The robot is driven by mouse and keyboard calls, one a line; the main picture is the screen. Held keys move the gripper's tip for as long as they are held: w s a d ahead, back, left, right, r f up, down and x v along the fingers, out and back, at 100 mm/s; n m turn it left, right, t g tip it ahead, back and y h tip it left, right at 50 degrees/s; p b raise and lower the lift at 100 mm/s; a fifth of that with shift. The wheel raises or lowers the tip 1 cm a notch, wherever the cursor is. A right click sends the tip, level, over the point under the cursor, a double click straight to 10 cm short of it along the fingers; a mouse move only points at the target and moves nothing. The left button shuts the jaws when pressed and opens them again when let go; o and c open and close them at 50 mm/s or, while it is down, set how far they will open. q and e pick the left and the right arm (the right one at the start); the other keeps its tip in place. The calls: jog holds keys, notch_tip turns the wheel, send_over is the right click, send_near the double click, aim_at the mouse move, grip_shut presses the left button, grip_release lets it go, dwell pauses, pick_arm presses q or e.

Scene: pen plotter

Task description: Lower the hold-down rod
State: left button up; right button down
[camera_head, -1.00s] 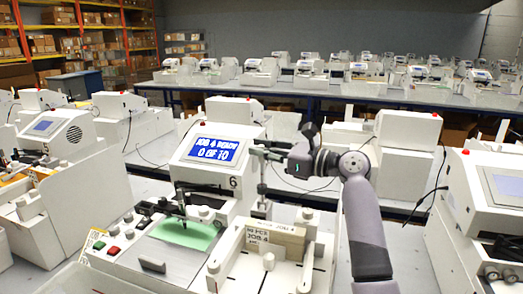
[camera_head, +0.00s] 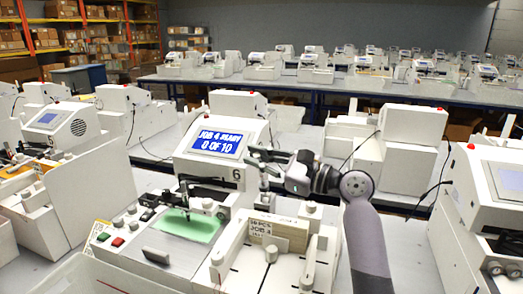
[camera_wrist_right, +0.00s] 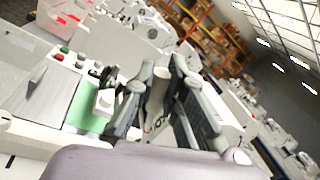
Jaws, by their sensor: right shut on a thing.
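The hold-down rod (camera_head: 264,184) stands upright on the white plotter, right of the number 6 and just behind the card stack. My right gripper (camera_head: 257,163) comes in from the right and is shut on the upper part of the rod. In the right wrist view, the rod (camera_wrist_right: 158,96) shows as a pale cylinder between the two dark fingers of the gripper (camera_wrist_right: 158,112). The fingers hide part of the rod. The plotter's screen (camera_head: 218,145) reads "JOB 4 READY 0 OF 10". My left gripper is not in view.
A card stack (camera_head: 279,236) labelled JOB 4 sits in the feed tray below the rod. A green card (camera_head: 190,228) lies on the plotter bed under the pen. Similar plotters (camera_head: 510,185) stand close on both sides. More machines fill the back table.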

jog(key=shift+s+a+f+n+b, duration=0.35)
jog(key=shift+s+f+n, duration=0.2)
jog(key=shift+s+n, duration=0.25)
jog(key=shift+s+a+f+n+b, duration=0.35)
jog(key=shift+s+f+n, duration=0.15)
jog(key=shift+s+n, duration=0.25)
jog(key=shift+d, duration=0.1)
